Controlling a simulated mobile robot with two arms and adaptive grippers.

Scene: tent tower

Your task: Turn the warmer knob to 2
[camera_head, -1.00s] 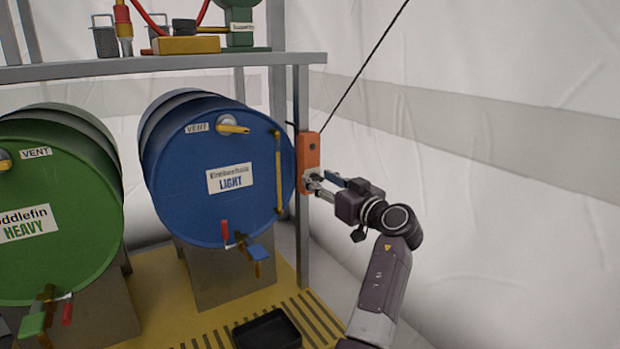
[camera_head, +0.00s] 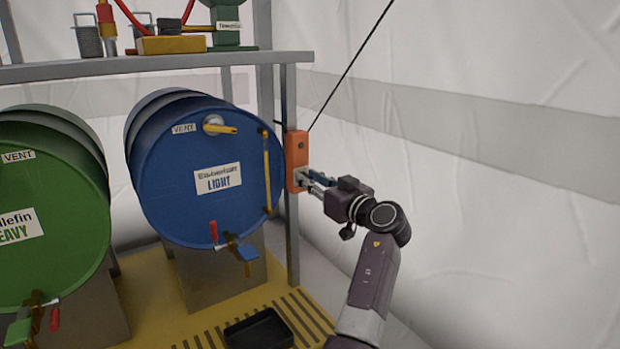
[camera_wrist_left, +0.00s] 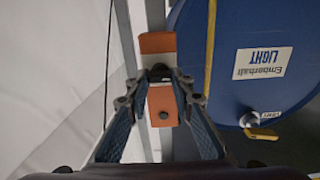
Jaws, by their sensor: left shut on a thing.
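The warmer is an orange control box (camera_head: 297,150) on the shelf's upright post, right of the blue drum. In the left wrist view the box (camera_wrist_left: 163,100) appears upside down, with a small dark knob (camera_wrist_left: 160,72) on its face. My left gripper (camera_head: 309,179) reaches the lower part of the box from the right. Its two fingers are shut on the knob, one on each side, in the left wrist view (camera_wrist_left: 160,82). The fingers partly cover the knob, and I cannot read its setting or any numbers. My right gripper is not in view.
The blue drum (camera_head: 190,150) with a yellow sight tube stands close left of the box. A green drum (camera_head: 50,200) is further left. A shelf (camera_head: 160,66) runs above. A black tray (camera_head: 290,333) sits on the yellow platform. White tent wall is on the right.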

